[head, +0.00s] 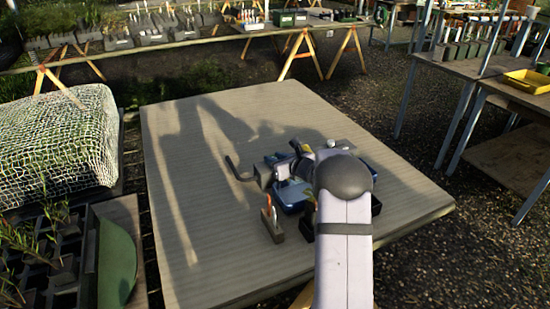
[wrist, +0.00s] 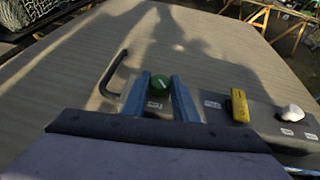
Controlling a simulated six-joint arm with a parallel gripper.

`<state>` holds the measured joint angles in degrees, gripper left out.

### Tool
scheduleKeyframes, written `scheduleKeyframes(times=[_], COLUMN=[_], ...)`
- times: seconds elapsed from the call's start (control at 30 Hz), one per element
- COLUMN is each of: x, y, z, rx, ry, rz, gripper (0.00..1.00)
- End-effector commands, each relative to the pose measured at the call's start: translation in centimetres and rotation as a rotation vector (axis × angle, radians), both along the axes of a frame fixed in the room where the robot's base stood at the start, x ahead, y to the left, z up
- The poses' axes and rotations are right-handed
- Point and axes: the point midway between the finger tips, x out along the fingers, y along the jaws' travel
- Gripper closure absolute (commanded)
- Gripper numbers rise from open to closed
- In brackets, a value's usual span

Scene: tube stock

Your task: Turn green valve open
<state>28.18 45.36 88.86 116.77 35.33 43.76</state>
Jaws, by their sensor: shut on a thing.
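The green valve (wrist: 159,85) is a round green knob with a pale line across its top, seen in the wrist view on a dark grey manifold block (wrist: 215,118). My gripper (wrist: 160,92) has one blue finger on each side of the knob and is shut on it. In the head view my arm hides the knob and most of the block. A yellow handle (wrist: 239,105) and a white knob (wrist: 290,113) stand on the same block to the right. Small white labels lie beside the knobs; their text is too small to read.
The block stands on a wooden table (head: 215,140) that is clear to the left and behind. A bent dark pipe (wrist: 113,72) sticks out at the block's left. A small dark holder (head: 272,225) with an orange-tipped item stands at the front left of the block.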

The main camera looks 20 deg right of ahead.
Motion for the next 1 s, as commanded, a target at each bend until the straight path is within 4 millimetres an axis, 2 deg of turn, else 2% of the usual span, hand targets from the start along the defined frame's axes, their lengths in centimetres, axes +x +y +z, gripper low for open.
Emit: scheduleKeyframes(times=[0.03,0.27,0.57,0.6,0.63,1.0], x=[0.1,0.04,0.03,0.03,0.03,-0.16], y=[-0.2,-0.21,-0.18,-0.17,-0.17,-0.22], z=[0.53,0.36,0.18,0.18,0.18,0.17], rx=[-0.002,0.001,0.001,0.001,0.001,0.0], ry=[-0.003,-0.002,-0.002,-0.002,-0.002,0.0], rz=[0.018,0.098,0.104,0.104,0.104,0.103], gripper=[0.96,0.96,0.96,0.64,0.57,0.55])
